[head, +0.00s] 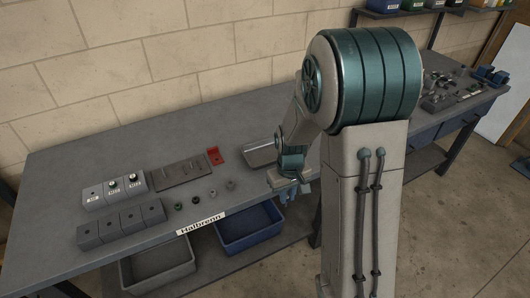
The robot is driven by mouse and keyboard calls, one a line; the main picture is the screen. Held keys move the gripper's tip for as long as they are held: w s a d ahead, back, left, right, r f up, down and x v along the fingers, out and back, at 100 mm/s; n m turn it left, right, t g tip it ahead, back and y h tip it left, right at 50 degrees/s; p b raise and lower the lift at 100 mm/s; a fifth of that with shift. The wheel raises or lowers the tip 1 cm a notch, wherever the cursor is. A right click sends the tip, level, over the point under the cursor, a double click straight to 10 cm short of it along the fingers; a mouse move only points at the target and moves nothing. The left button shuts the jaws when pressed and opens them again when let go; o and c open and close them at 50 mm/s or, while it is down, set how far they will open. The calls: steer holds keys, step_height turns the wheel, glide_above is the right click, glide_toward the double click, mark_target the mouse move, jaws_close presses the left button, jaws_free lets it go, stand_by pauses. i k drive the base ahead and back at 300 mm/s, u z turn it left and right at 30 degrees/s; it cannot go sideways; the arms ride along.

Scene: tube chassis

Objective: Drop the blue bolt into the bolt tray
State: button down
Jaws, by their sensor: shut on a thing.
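My gripper (303,189) hangs from the wrist at the front edge of the bench, to the right of and nearer than a shallow grey metal tray (262,153), which looks like the bolt tray. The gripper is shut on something. Light blue shows at its fingers, but the bolt's shape is too small and too covered to make out. No blue bolt shows elsewhere on the bench. The tray lies on the bench just left of my arm, and its right end is close to or partly behind the arm. The gripper is apart from the tray.
The workbench (90,150) carries grey blocks (120,222), labelled knob boxes (115,190), a dark plate (180,173), a red bracket (215,156) and several small nuts (196,200). A grey bin (158,268) and blue bin (248,228) sit below. The bench's back left is clear.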

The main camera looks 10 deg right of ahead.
mark_target(270, 157)
steer(key=i, duration=0.95)
